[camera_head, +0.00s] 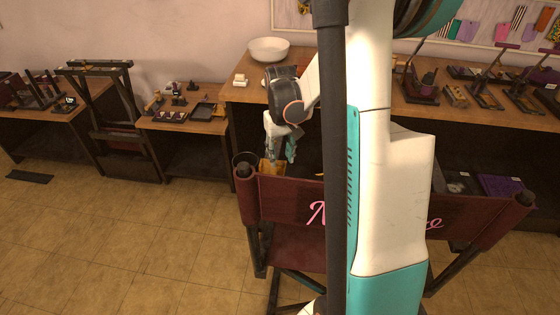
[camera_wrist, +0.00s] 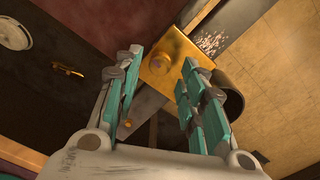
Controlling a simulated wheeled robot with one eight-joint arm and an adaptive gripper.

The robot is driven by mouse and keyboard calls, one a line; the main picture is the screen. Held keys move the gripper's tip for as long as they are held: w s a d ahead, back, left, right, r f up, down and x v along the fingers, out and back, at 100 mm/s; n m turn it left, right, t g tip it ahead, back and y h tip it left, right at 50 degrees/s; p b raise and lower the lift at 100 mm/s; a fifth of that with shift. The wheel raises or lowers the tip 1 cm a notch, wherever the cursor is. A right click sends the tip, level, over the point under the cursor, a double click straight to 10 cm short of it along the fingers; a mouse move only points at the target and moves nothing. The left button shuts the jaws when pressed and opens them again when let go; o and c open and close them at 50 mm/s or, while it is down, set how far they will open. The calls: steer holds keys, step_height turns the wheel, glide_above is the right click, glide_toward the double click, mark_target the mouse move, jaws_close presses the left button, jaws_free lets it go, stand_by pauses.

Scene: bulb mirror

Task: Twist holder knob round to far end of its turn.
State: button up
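In the wrist view a gold block (camera_wrist: 180,62) shows beyond my gripper, with a small round gold knob (camera_wrist: 158,66) on its face. My gripper (camera_wrist: 158,61) has its teal fingers spread, one on each side of the knob in the picture. I see no clear contact, and the depth between fingertips and knob is hard to judge. In the head view my gripper (camera_head: 281,154) points down behind the chair back, close to a yellow-gold piece (camera_head: 270,168), likely the same block. The knob itself is too small to make out there.
A dark red folding chair (camera_head: 275,200) stands in front of my gripper. A dark curved band (camera_wrist: 232,90) is beside the gold block. A long counter (camera_head: 240,92) with a white bowl (camera_head: 268,49) is behind.

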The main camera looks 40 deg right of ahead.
mark_target(281, 163)
steer(key=shift+r+p, duration=1.45)
steer(key=shift+r, duration=0.9)
steer(key=shift+f, duration=0.1)
